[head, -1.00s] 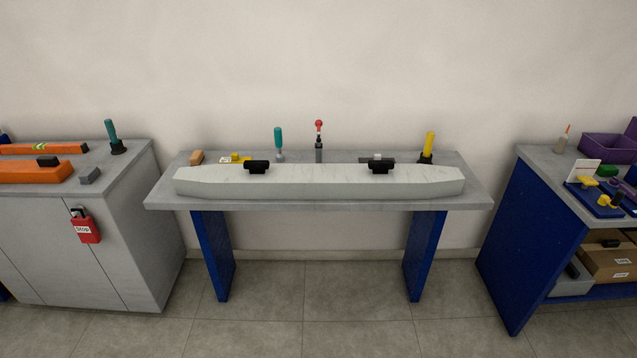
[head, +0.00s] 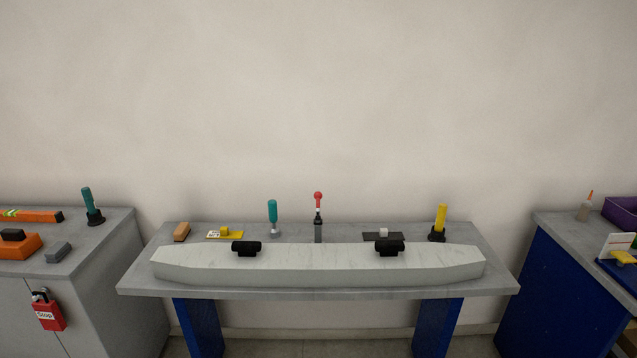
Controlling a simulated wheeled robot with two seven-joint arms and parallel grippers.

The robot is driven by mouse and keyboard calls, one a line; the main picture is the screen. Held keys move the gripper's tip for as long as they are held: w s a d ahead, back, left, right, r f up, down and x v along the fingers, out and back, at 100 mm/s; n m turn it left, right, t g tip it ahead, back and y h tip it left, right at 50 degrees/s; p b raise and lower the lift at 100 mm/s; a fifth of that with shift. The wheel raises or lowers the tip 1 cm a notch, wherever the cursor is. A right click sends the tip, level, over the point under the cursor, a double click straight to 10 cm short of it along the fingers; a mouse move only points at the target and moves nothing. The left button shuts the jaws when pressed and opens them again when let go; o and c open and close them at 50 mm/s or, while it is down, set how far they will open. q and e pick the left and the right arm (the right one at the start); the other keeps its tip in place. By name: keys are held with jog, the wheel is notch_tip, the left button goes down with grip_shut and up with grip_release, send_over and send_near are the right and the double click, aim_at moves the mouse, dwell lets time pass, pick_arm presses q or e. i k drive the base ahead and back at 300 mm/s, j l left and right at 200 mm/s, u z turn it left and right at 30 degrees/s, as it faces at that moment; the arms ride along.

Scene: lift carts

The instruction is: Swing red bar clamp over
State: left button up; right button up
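A clamp with a red knob (head: 318,196) on a dark upright lever stands at the back middle of the grey table (head: 310,294), behind a long pale grey beam (head: 318,265). Its lever points straight up. The foot of the clamp is partly hidden behind the beam. The beam lies across the table and has two black handles on top, a left one (head: 247,247) and a right one (head: 389,246). Neither of my grippers shows in the head view.
A teal-handled tool (head: 272,214), a yellow-handled tool (head: 440,220), a tan block (head: 181,232) and a yellow piece (head: 229,234) stand behind the beam. A grey cabinet (head: 105,290) is at left, a blue-sided bench (head: 550,285) at right. Gaps separate them from the table.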

aim_at(317, 196)
jog(key=i, duration=1.5)
